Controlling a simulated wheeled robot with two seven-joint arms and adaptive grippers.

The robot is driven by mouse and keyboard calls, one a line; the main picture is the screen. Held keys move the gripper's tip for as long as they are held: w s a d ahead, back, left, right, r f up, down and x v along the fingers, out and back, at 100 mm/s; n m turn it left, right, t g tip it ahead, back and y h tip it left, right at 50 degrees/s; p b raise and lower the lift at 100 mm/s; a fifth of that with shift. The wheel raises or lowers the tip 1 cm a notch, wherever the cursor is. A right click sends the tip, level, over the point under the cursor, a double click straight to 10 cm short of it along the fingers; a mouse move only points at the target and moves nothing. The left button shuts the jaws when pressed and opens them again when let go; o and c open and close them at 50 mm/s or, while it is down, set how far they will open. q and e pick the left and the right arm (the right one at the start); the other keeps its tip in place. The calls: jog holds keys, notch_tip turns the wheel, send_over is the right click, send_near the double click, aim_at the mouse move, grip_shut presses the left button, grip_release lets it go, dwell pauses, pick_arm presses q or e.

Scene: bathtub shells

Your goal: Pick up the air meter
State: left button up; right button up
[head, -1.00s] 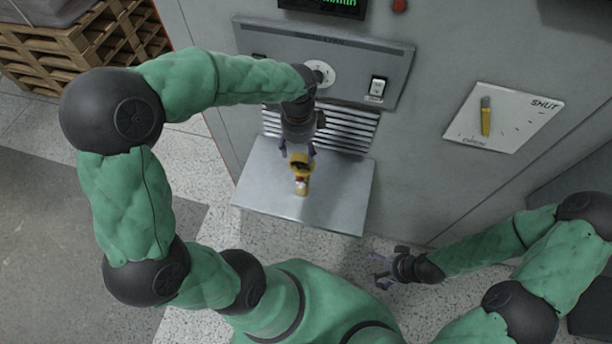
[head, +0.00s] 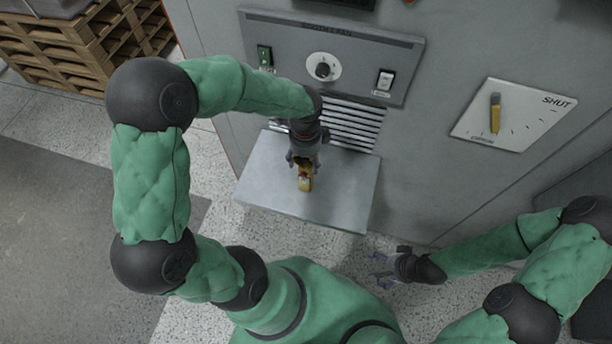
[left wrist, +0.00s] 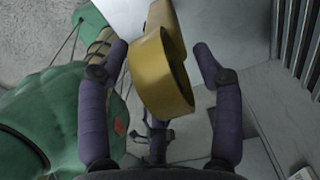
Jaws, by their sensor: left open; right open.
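The air meter (head: 305,183) is a small yellow device on the grey metal shelf (head: 262,187), partly hidden by my left gripper in the head view. In the left wrist view its yellow body (left wrist: 160,80) stands between my two purple fingers, with a gap at each side. My left gripper (head: 303,163) is open around the air meter, just over the shelf. My right gripper (head: 380,268) is open and empty, low and to the right, away from the shelf.
Behind the shelf is a grey cabinet with a control panel bearing a knob (head: 323,68) and switches, and a vent grille (head: 352,122). A white plate with a yellow lever (head: 495,113) is on the right. Wooden pallets (head: 85,45) stand at the upper left. The shelf is otherwise bare.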

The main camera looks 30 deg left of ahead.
pick_arm(q)
grip_shut()
jog(key=shift+r, duration=0.2)
